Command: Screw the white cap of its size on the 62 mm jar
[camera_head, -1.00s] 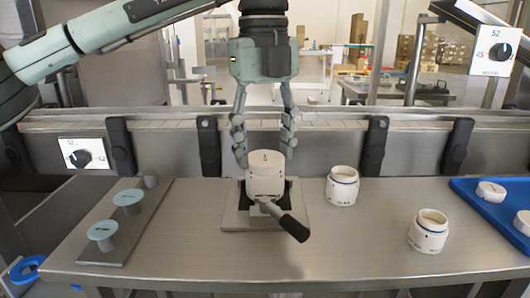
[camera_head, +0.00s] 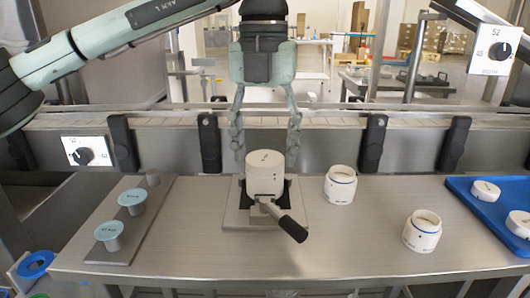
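A white jar (camera_head: 266,186) stands upright in a clamp fixture (camera_head: 236,214) in the middle of the table. A white cap (camera_head: 265,162) sits on top of it; how tightly it is seated cannot be told. My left gripper (camera_head: 266,158) points down over the capped jar. Its fingers are spread, one on each side of the cap, with visible gaps, so it is open and empty. More white caps (camera_head: 486,190) (camera_head: 520,222) lie on the blue tray at the right. Size markings are too small to read. My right gripper is not in view.
Two open white jars (camera_head: 340,185) (camera_head: 423,232) stand to the right of the fixture. The clamp's dark handle (camera_head: 292,228) sticks out towards the front. A plate with light-blue-topped pieces (camera_head: 131,201) is at left. The blue tray (camera_head: 465,190) is at right.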

